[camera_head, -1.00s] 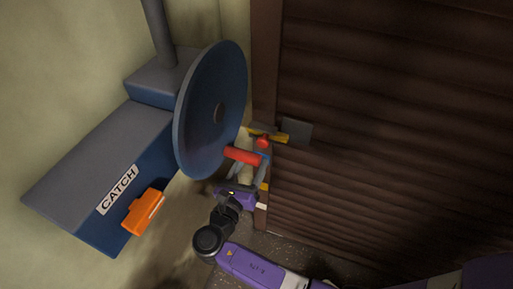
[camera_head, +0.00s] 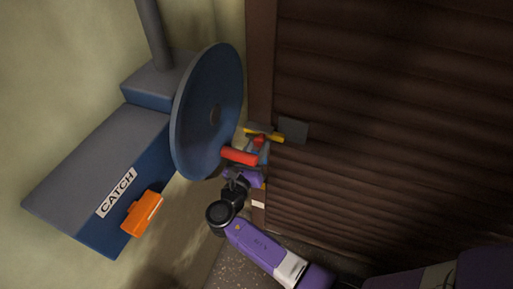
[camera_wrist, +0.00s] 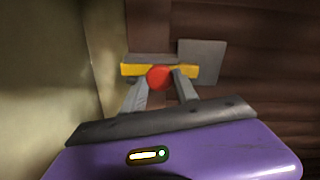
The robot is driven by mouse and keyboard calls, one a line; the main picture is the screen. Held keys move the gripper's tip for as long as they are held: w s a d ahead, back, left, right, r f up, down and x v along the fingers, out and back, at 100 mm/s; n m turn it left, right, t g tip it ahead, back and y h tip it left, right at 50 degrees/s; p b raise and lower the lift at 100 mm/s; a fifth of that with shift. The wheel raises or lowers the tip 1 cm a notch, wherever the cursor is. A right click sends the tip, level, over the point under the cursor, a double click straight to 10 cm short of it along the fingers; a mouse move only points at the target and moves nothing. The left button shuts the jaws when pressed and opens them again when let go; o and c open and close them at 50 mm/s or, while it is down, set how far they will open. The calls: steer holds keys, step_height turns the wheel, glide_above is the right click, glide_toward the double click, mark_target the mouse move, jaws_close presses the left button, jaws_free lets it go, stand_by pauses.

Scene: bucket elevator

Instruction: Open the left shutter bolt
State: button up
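The left shutter bolt is a yellow bar (camera_head: 274,136) with a red round knob (camera_head: 258,141), at the shutter's left edge. In the wrist view the yellow bar (camera_wrist: 184,70) runs level, with the red knob (camera_wrist: 158,77) at the middle. My gripper (camera_wrist: 159,84) has its two grey fingers close on either side of the knob and looks shut on it. In the head view a red cylinder on the wheel partly covers the fingers. A grey square plate (camera_wrist: 201,62) is at the bolt's right.
A large blue wheel (camera_head: 208,110) with a red handle (camera_head: 239,156) stands close left of my gripper. Its blue box has a "CATCH" label (camera_head: 117,192) and an orange block (camera_head: 141,213). The brown slatted shutter (camera_head: 400,110) fills the right side.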

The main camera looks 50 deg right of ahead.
mark_target(249, 132)
jaws_close()
steer(key=shift+w+a+f+b, duration=0.1)
steer(key=shift+w+a+b, duration=0.25)
steer(key=shift+w, duration=0.55)
steer(key=shift+w+a+f+b, duration=0.1)
steer(key=shift+w+a+b, duration=0.2)
steer(key=shift+w, duration=0.6)
steer(key=shift+w+a+r, duration=0.15)
steer(key=shift+w+a, duration=0.05)
steer(key=shift+w, duration=0.3)
steer(key=o, duration=0.8)
jaws_free()
steer(key=v, duration=0.8)
steer(key=shift+b, duration=0.45)
